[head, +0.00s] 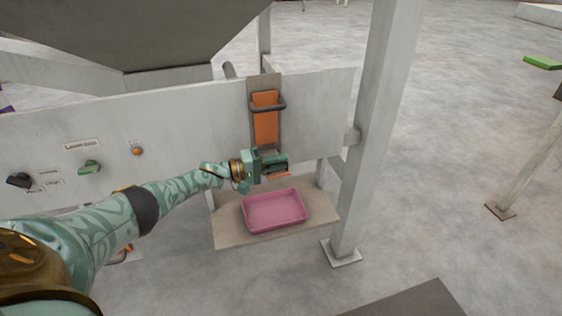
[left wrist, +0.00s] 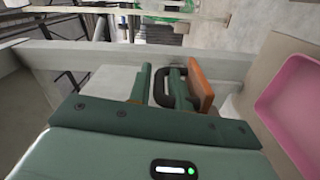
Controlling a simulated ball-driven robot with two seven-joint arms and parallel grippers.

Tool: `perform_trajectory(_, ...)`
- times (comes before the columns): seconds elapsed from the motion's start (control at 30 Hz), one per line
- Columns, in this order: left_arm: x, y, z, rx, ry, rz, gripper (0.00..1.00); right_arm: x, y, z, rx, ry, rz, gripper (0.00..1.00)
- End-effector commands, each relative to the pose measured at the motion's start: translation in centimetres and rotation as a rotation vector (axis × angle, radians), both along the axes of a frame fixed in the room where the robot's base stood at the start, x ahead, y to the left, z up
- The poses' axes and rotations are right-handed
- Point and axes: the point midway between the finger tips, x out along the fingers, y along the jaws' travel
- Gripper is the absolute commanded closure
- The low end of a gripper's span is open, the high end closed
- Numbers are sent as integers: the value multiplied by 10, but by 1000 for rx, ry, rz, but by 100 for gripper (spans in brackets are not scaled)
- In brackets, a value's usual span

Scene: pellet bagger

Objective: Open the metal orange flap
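An orange flap shows as a small orange strip (head: 279,175) just below my left gripper (head: 287,163) in the head view, above the pink tray. In the left wrist view the orange flap (left wrist: 201,86) has a dark looped handle (left wrist: 162,90). The fingers of my left gripper (left wrist: 160,86) are close together, one on each side of the handle's bar, with one finger inside the loop. They look shut on the bar. A second orange plate (head: 265,126) with a dark handle (head: 267,106) stands higher on the grey panel. My right gripper is not in view.
A pink tray (head: 275,210) sits on a beige shelf (head: 230,234) under the gripper; it also shows in the left wrist view (left wrist: 293,110). A grey post (head: 370,130) stands to the right. The panel (head: 200,125) carries knobs at left. Open floor lies farther right.

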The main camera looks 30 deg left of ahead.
Motion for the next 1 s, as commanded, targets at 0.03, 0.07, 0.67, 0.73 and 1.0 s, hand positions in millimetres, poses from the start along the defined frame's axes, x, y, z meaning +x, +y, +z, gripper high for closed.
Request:
perform_trajectory(0.03, -8, 7, 2, 3, 2, 3, 80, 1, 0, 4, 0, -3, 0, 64)
perform_trajectory(0.07, -12, 11, 3, 2, 1, 2, 80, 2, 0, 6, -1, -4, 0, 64)
perform_trajectory(0.67, -112, 96, 0, 2, 2, 1, 80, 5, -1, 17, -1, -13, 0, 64)
perform_trajectory(0.73, -115, 99, 0, 0, 2, 1, 80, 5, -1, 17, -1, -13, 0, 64)
perform_trajectory(1.0, -116, 100, 0, 1, 1, 1, 80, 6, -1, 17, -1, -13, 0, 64)
